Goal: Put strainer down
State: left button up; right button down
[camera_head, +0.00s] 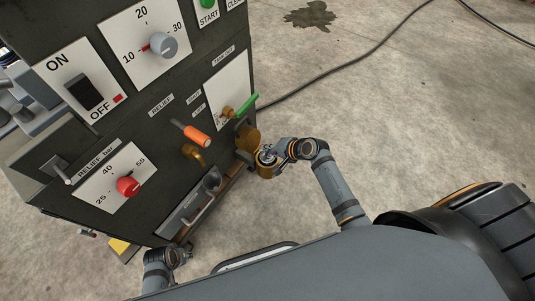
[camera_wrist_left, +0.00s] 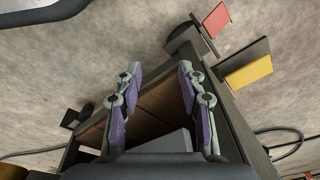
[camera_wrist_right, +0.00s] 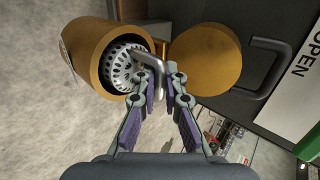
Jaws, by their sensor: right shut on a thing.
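The strainer (camera_wrist_right: 121,68) is a pale metal basket full of holes, with a bent metal handle (camera_wrist_right: 156,82). It sits in the dark mouth of a brass cylindrical housing (camera_wrist_right: 85,42); how deep it goes is hidden. My right gripper (camera_wrist_right: 163,80) is shut on the handle, in front of the housing mouth. In the head view my right gripper (camera_head: 267,155) is small beside the brass parts at the machine's right side. My left gripper (camera_wrist_left: 157,72) is open and empty, low by the machine's base, its fingers wide apart.
A round brass cap (camera_wrist_right: 206,58) is beside the housing, near a dark pull handle (camera_wrist_right: 267,68). The dark machine panel (camera_head: 150,95) carries knobs and levers. Red (camera_wrist_left: 216,19) and yellow (camera_wrist_left: 248,72) plates stick out near my left gripper. Open floor lies right of the machine.

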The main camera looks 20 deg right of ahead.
jog(key=shift+f, duration=0.7)
pick_arm(q)
jog(key=shift+w+d+r, duration=0.15)
jog(key=shift+r, duration=0.25)
jog(key=shift+w+d+r, duration=0.1)
jog(key=shift+r, duration=0.3)
pick_arm(e)
jog(key=c, duration=1.4)
grip_release()
jog(key=shift+f, duration=0.1)
jog(key=shift+s+d+r, duration=0.15)
jog(key=shift+r, duration=0.05)
pick_arm(q)
jog(key=s+a+f+p, duration=0.2)
jog(key=s+f+p, duration=0.2)
jog(key=s+f, duration=0.2)
notch_tip(320, 180, down, 3)
jog(key=shift+s+a+r, duration=0.15)
jog(key=shift+a+r, duration=0.05)
jog(key=shift+a, duration=0.2)
pick_arm(e)
jog(key=v, duration=1.1)
jog(key=shift+s+d+r, duration=0.1)
jog(key=shift+s+r, duration=0.05)
jog(key=shift+r, duration=0.1)
